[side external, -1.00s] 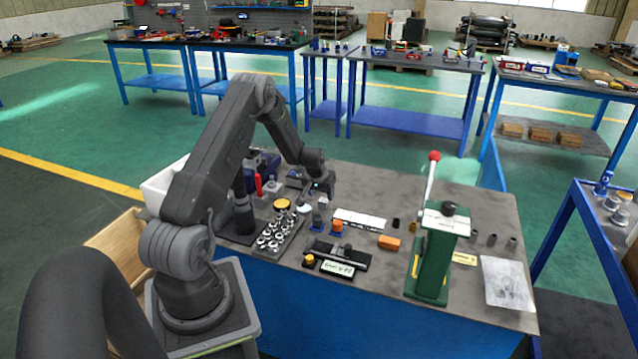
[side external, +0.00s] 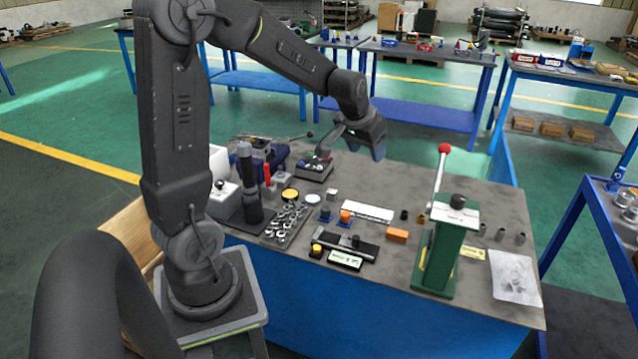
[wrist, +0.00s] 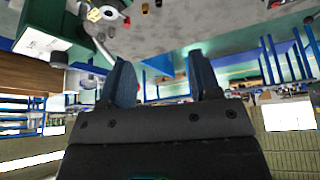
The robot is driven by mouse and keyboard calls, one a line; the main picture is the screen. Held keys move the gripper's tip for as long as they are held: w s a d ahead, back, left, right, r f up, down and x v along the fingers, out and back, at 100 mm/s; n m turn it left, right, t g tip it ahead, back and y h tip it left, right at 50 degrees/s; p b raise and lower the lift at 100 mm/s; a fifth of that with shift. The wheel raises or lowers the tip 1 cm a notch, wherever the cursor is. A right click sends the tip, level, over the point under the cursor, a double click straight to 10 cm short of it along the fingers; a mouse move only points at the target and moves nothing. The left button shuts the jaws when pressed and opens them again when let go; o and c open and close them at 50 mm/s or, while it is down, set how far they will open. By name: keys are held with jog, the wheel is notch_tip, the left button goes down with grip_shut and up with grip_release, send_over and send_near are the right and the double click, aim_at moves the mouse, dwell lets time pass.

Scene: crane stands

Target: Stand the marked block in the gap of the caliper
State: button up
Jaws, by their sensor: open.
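My gripper (side external: 379,148) is raised above the back of the bench in the side view. Its two blue fingers (wrist: 158,78) are apart in the wrist view, with nothing between them. A dark, flat device with a bar and knob (side external: 347,243), which looks like the caliper, lies near the bench's front edge; its gap is too small to make out. A small grey block (side external: 332,195) stands behind it, and an orange block (side external: 396,235) lies to its right. No mark is legible on either block, so I cannot tell which is the marked one.
A green press (side external: 438,258) with a red-knobbed lever stands at right. A tray of metal parts (side external: 287,222), a white strip (side external: 367,212) and small orange and blue parts crowd the middle. A paper sheet (side external: 514,280) lies far right. The bench's back right is fairly clear.

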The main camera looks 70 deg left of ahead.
jog(key=s+d+r+m+h, duration=0.1)
jog(key=s+d+r+m, duration=0.1)
jog(key=s+d, duration=0.7)
jog(key=s+d+r+m+t+h, duration=0.1)
jog(key=s+d+r, duration=0.3)
jog(key=s+d, duration=0.5)
jog(key=shift+s+r+m, duration=0.25)
jog(key=shift+s+m, duration=0.2)
jog(key=shift+m, duration=0.45)
jog(key=shift+w, duration=0.1)
